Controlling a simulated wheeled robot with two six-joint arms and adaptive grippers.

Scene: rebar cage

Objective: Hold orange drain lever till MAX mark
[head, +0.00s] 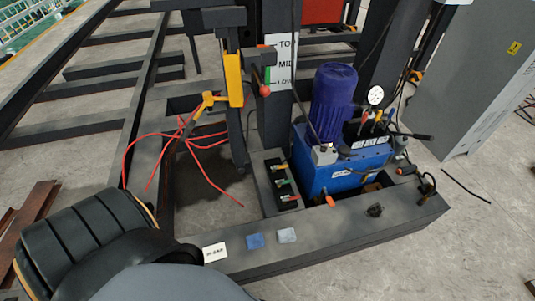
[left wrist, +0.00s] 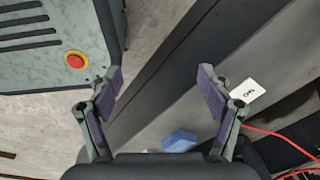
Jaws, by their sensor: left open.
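A small orange lever-like part (head: 330,201) shows at the lower front of the blue tank (head: 345,178) of the pump unit in the head view. I cannot tell for sure that it is the drain lever. A MAX mark is not readable. My left gripper (left wrist: 161,78) is open and empty in the left wrist view, over a dark beam, with no lever between its fingers. My right gripper is not in view.
A black lever block (head: 282,184) stands left of the tank. Red wires (head: 200,145) hang left. A red button (left wrist: 75,60) shows on a grey box.

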